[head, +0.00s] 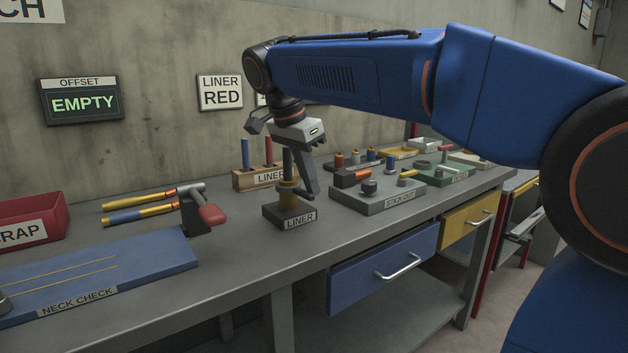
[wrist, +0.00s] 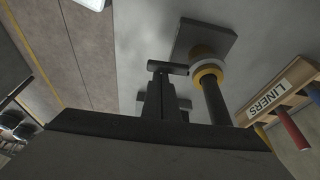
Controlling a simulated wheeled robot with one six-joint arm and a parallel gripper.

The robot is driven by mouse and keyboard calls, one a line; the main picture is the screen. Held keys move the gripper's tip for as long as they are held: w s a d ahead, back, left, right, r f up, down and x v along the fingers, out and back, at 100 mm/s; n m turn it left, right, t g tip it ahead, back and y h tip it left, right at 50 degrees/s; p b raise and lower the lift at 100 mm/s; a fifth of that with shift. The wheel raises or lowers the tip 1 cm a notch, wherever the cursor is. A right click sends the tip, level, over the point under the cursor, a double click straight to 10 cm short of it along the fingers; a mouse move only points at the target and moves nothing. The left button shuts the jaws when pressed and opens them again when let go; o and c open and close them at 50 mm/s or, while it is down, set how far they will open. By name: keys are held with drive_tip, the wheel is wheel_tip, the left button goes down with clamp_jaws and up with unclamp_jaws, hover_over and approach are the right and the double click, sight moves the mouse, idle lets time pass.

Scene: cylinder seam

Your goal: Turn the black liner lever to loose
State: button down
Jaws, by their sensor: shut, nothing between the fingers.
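The liner fixture is a dark block (head: 289,215) labelled LINER on the bench, with a brass collar (head: 288,195) on top. An upright black rod (head: 288,163) rises from the collar. In the wrist view the rod (wrist: 214,103) stands in the yellow and white collar (wrist: 207,73) on its square base (wrist: 228,42). My gripper (head: 308,194) points down just right of the rod and collar, shut and empty. In the wrist view its fingertips (wrist: 167,70) are left of the collar. Whether they touch the fixture cannot be told.
A wooden LINERS rack (head: 257,179) with blue and red rods stands behind the fixture. A grey STICK OUT block (head: 376,198) is to the right. A NECK CHECK board (head: 100,275) and red scrap bin (head: 30,222) are left. The offset display (head: 81,101) reads EMPTY; a sign (head: 220,92) reads LINER RED.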

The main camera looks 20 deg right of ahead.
drive_tip(key=shift+s+a, duration=0.35)
drive_tip(key=shift+a, duration=0.4)
idle(0.4)
